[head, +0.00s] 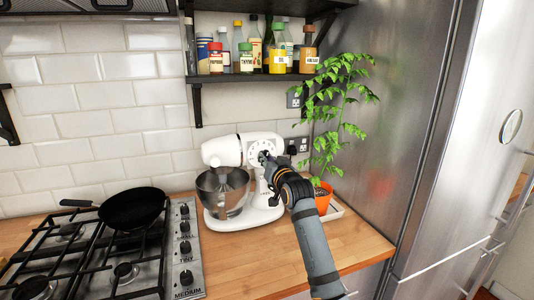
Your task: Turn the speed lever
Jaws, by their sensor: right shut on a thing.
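A white stand mixer (229,148) with a steel bowl (223,191) stands on the wooden counter against the tiled wall. A round dial with dark marks shows on the mixer's side. My right gripper (264,157) is at this dial, shut on what I take to be the speed lever. The lever itself is hidden behind the gripper, so its setting cannot be read. My right arm reaches in from the lower right. My left gripper is not in view.
A gas hob (95,255) with a black pan (133,208) is at the left. A potted plant (323,197) stands close behind my right arm, beside a steel fridge (440,130). A shelf (260,77) with several jars hangs above. The counter's front (240,265) is clear.

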